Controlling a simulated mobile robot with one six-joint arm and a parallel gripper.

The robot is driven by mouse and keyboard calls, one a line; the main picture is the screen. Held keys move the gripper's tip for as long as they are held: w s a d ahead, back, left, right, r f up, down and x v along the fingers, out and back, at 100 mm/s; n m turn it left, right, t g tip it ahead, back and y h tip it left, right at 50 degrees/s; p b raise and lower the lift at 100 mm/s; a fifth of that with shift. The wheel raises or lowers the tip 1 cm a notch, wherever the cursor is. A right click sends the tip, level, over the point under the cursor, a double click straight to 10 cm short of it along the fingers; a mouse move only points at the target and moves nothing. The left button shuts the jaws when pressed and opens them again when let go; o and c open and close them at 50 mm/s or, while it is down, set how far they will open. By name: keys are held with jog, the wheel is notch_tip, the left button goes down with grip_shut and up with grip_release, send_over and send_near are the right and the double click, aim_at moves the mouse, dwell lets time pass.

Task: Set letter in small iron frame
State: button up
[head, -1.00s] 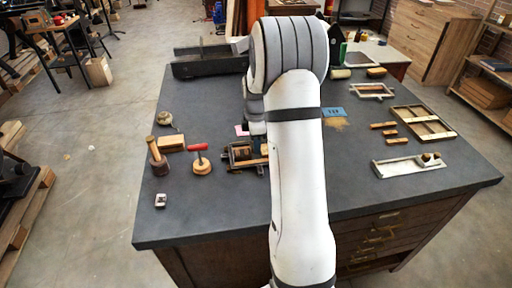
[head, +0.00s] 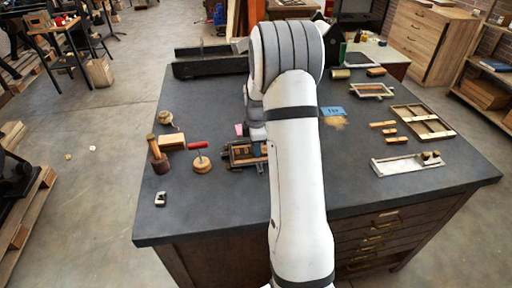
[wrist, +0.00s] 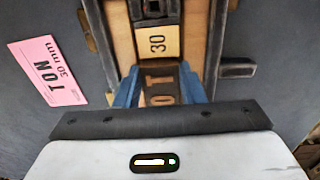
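The small iron frame (head: 238,158) lies near the front middle of the bench, partly hidden by my arm in the head view. Whether the fingers press on a block cannot be told. A pink card (wrist: 48,70) reading TON 30 mm lies left of the frame.
A blue card (head: 333,111), a wooden tray (head: 449,134) and a white metal tray (head: 381,168) are to the right. The front bench strip is clear.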

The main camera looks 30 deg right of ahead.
jog(key=o, duration=0.4)
jog(key=shift+s+a+f, duration=0.1)
jog(key=shift+s+f, duration=0.2)
jog(key=shift+f, duration=0.6)
jog(key=shift+w+r+p, duration=0.2)
jog(key=shift+r+p, duration=0.35)
jog(key=shift+r, duration=0.25)
notch_tip(320, 180, up, 12)
jog(key=f+b, duration=0.1)
jog(key=s+a+r+m, duration=0.3)
jog(key=s+a+r, duration=0.2)
jog(key=s+a+m+t, duration=0.1)
jog(key=s+a+m, duration=0.2)
jog(key=s, duration=0.4)
jog(key=s+a+m+t, duration=0.1)
jog(key=s+a+m, duration=0.3)
jog(key=s, duration=0.3)
jog(key=s+a+r+m, duration=0.1)
jog(key=s+a+m, duration=0.3)
jog(key=s, duration=0.3)
jog(key=shift+s+m+t, duration=0.1)
jog(key=shift+m+t, duration=0.3)
jog(key=shift+m, duration=0.1)
